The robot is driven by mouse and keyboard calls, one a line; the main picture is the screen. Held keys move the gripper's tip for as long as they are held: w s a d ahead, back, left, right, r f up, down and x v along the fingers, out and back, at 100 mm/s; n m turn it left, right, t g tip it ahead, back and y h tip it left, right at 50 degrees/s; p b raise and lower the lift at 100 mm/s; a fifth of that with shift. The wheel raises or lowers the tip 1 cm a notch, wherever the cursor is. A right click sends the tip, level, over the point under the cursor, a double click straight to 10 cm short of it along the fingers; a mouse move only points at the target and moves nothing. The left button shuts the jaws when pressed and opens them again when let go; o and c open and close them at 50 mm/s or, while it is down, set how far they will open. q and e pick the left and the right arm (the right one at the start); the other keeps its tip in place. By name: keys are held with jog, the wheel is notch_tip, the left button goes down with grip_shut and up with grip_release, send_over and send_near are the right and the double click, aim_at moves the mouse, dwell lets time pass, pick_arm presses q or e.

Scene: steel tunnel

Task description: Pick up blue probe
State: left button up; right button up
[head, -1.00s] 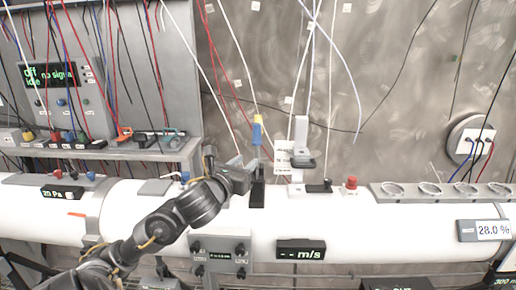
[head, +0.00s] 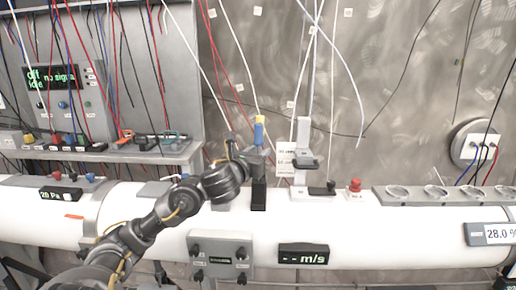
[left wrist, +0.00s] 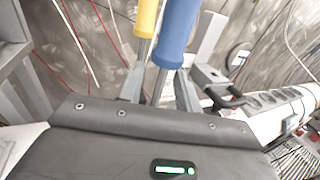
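The blue probe (head: 258,135) stands upright with a yellow-handled probe (head: 259,119) right behind it, above a black holder (head: 258,195) on the white pipe. In the left wrist view the blue handle (left wrist: 176,32) and the yellow handle (left wrist: 146,17) rise side by side on thin metal shafts. My left gripper (left wrist: 160,88) is open. Its two fingers stand on either side of the blue probe's shaft, below the blue handle, with gaps visible. In the head view my left gripper (head: 250,158) is at the probes. My right gripper is not in view.
A white stand with a grey clamp (head: 304,160) is just right of the probes. A red button (head: 355,186) and a tray of rings (head: 430,194) lie further right on the pipe (head: 370,240). A grey shelf (head: 100,152) is at left. Cables hang behind.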

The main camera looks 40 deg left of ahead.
pick_arm(q)
jog(key=x, duration=0.2)
jog(key=shift+w+f, duration=0.1)
jog(key=shift+w, duration=0.25)
jog(key=shift+s, duration=0.15)
jog(key=shift+c, duration=0.9)
grip_shut()
